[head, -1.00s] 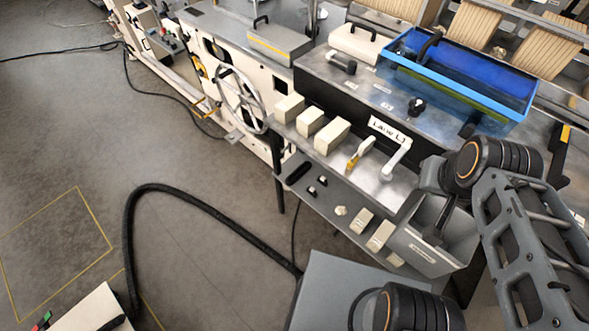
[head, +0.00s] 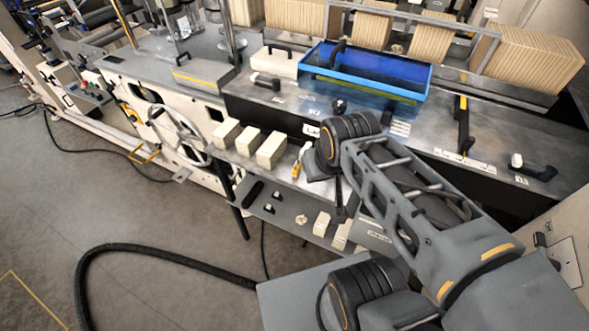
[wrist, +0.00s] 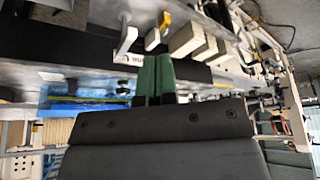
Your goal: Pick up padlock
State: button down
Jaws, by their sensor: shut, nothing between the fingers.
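I cannot make out a padlock for certain in either current view. Small dark items (head: 277,196) lie on the lower shelf (head: 285,222) in the head view, too small to identify. My gripper shows in the wrist view as two green fingers (wrist: 155,78) close together, shut and empty. They are in front of the bench scene, which appears upside down there. In the head view my arm reaches over the bench front, and its links hide part of the shelf and worktop. The fingers cannot be told apart there.
Several beige blocks (head: 248,140) and a yellow-handled tool (head: 297,166) sit along the bench edge. A blue tray (head: 428,82) stands behind on the worktop. A black hose (head: 165,249) lies on the open floor.

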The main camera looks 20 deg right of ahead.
aim_at(297, 168)
jog(key=u, duration=1.8)
jog(key=i, duration=2.15)
jog(key=z, duration=4)
